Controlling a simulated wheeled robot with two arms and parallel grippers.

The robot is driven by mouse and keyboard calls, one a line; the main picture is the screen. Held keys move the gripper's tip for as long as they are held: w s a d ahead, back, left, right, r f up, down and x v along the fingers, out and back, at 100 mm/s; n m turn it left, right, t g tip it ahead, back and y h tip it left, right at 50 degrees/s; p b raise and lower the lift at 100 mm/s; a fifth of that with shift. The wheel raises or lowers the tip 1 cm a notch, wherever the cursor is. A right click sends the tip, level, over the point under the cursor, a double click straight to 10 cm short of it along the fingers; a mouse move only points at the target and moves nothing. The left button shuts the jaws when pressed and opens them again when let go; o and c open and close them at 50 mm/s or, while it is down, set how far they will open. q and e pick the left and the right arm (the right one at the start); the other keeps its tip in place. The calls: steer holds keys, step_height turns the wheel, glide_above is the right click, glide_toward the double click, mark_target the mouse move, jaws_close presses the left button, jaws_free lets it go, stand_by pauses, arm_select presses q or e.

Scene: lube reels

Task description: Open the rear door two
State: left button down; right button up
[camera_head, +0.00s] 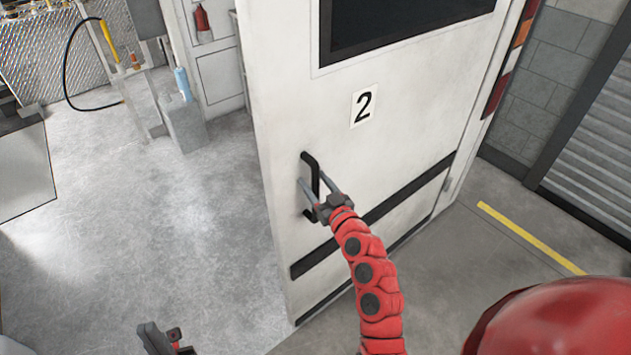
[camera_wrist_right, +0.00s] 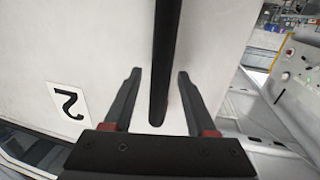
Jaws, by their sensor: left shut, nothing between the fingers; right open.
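The white rear door two (camera_head: 390,165), marked with a black "2" (camera_head: 364,106), stands in the middle of the head view. Its left edge is free, with floor showing beside it. Its black vertical handle (camera_head: 309,162) is near that edge. My right gripper (camera_head: 315,178) is open at the handle, one finger on either side. In the right wrist view the handle (camera_wrist_right: 161,50) runs between the open fingers (camera_wrist_right: 159,75), with gaps on both sides. My left gripper (camera_head: 158,342) is shut and empty, low at the bottom left, away from the door and partly cut off.
Open concrete floor (camera_head: 200,230) lies left of the door. A yellow floor line (camera_head: 530,238) and a shutter (camera_head: 600,150) are on the right.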

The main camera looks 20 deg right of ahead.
jaws_close()
stand_by(1.4)
